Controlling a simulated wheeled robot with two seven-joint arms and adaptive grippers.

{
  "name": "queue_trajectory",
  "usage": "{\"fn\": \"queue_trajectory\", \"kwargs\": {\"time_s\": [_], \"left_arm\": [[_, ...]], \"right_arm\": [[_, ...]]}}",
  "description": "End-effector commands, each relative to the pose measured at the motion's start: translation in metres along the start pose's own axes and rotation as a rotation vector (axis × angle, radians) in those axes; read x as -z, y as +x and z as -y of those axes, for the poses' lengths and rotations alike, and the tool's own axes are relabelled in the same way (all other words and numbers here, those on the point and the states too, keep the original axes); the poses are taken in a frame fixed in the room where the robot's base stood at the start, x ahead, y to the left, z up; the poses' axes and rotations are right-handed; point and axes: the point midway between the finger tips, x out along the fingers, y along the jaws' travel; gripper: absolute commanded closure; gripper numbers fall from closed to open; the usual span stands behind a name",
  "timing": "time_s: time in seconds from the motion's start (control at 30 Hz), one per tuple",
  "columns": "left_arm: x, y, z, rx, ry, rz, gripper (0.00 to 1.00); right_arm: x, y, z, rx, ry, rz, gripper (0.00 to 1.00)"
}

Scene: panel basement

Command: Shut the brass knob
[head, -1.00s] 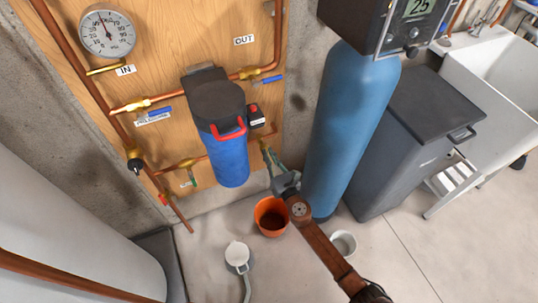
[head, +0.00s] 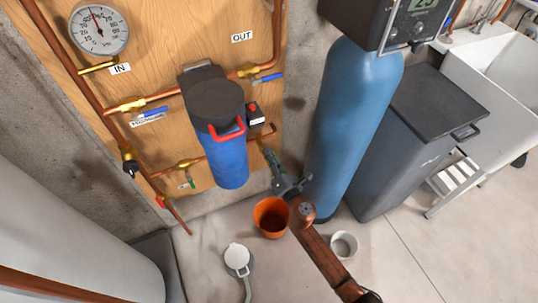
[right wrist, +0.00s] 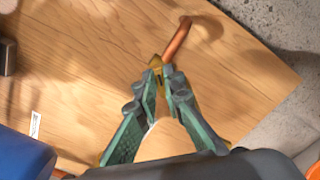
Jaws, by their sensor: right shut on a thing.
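The brass knob (right wrist: 156,61) sits on a short copper pipe stub at the lower right of the wooden panel. My right gripper (right wrist: 160,75) is shut on it, with its green-padded fingertips close together just in front of the brass. In the head view my right gripper (head: 266,153) reaches up to the knob from below right. The fingers hide most of the knob there, so its turned position cannot be told. My left gripper is not in view.
A blue filter housing (head: 227,160) hangs just left of my right gripper, and a tall blue tank (head: 350,115) stands close on its right. An orange bucket (head: 262,204) and a white bucket (head: 343,244) stand on the floor below.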

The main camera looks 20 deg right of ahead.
Motion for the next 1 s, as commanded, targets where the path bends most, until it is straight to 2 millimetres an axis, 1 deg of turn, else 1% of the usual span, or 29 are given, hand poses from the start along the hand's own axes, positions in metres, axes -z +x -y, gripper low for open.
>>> {"fn": "queue_trajectory", "kwargs": {"time_s": [0.17,0.37,0.6,0.8,1.0], "left_arm": [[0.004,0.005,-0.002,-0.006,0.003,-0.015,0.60],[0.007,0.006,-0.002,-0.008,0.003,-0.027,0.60],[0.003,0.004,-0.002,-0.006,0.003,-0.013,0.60],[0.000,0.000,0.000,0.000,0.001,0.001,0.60],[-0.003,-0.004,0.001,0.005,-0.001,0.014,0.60]], "right_arm": [[0.001,0.000,0.004,0.003,0.172,0.001,1.00],[0.001,0.000,0.006,0.004,0.361,0.001,1.00],[0.002,0.000,0.007,0.003,0.565,0.001,1.00],[0.002,0.000,0.008,0.004,0.690,0.002,1.00],[0.003,0.000,0.009,0.003,0.767,0.001,1.00]]}}
